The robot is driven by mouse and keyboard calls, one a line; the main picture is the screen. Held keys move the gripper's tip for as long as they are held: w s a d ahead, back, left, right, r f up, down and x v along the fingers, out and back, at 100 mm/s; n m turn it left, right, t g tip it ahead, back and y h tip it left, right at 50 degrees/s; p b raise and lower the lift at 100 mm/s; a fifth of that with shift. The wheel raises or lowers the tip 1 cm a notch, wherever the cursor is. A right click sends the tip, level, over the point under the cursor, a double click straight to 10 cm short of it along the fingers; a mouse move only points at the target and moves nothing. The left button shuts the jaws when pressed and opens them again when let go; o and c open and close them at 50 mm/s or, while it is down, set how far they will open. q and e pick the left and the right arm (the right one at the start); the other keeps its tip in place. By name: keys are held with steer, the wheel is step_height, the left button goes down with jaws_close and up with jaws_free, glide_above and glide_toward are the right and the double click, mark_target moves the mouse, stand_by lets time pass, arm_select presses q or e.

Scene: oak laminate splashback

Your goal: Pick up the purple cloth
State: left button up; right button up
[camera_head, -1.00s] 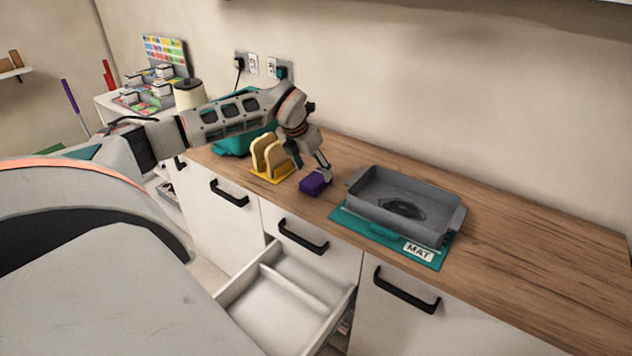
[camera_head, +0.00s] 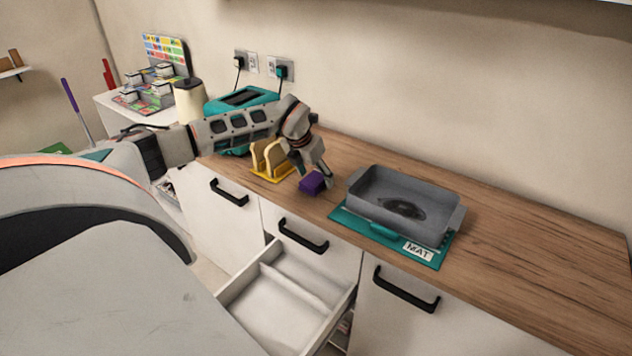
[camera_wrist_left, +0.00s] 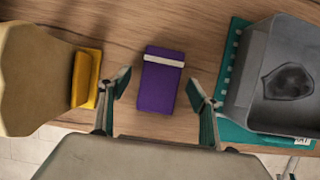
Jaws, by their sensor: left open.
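The purple cloth (camera_head: 312,183) lies folded as a small block on the wooden counter, between the toast rack and the grey roasting tin. In the left wrist view the cloth (camera_wrist_left: 160,82) has a white band near its far end. My left gripper (camera_head: 314,178) is just above it and partly covers it in the head view. In the left wrist view the fingers of my left gripper (camera_wrist_left: 158,92) are open, one on each side of the cloth, with a gap on both sides. My right gripper is not in view.
A yellow rack with bread slices (camera_head: 266,160) stands close on the left. A grey tin (camera_head: 372,204) sits on a teal mat (camera_head: 436,257) on the right. A teal toaster (camera_head: 238,104) is behind the arm. A drawer (camera_head: 262,322) stands open below.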

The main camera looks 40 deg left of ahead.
mark_target(315, 178)
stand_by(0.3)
arm_select(q)
steer(key=c, duration=1.2)
step_height(315, 178, up, 20)
steer(key=shift+r+p, duration=0.2)
steer(key=shift+p, duration=0.3)
